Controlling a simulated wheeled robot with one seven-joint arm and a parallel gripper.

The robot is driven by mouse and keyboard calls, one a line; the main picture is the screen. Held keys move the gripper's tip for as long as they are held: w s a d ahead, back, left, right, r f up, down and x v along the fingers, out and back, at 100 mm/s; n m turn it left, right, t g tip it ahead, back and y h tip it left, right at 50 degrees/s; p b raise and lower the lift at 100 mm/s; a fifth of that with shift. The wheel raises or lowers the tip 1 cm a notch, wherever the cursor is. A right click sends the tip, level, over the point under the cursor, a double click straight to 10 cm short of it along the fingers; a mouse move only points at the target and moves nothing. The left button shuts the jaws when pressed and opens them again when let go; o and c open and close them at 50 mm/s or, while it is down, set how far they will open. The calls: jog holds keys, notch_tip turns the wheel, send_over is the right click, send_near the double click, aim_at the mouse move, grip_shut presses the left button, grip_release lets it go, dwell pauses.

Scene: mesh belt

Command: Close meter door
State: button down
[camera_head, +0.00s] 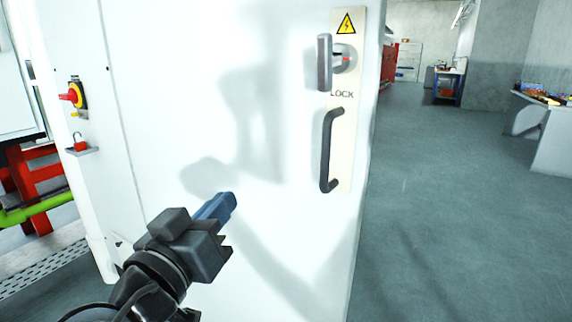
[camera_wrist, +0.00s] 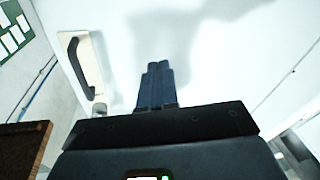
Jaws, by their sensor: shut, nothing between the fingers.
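The white meter door (camera_head: 230,120) fills the middle of the head view, and its white face also shows in the wrist view (camera_wrist: 225,60). A black pull handle (camera_head: 328,150) and a grey lever latch (camera_head: 326,62) sit on a cream plate near its right edge. The pull handle also shows at the upper left of the wrist view (camera_wrist: 83,62). My gripper (camera_head: 228,202) is shut and empty, with blue fingers pointing toward the door face, left of and below the pull handle. Its fingers show side by side in the wrist view (camera_wrist: 157,85). I cannot tell whether the fingertips touch the door.
A red and yellow rotary switch (camera_head: 75,95) and a red padlock (camera_head: 80,143) are on the white panel left of the door. Red and green framework (camera_head: 35,185) stands at far left. Open grey floor (camera_head: 440,210) lies right of the door. A bench (camera_head: 550,125) stands at far right.

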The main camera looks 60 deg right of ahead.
notch_tip(320, 180, up, 5)
jog(key=s+a+m+g, duration=0.3)
jog(key=m+g, duration=0.2)
jog(key=m, duration=0.1)
jog(key=p, duration=0.1)
send_near(297, 151)
jog(key=shift+m+g+y, duration=0.3)
jog(key=d, duration=0.5)
jog(key=shift+s+d+r, duration=0.15)
jog(key=shift+r, duration=0.15)
jog(key=shift+d, duration=0.75)
jog(key=shift+d, duration=0.15)
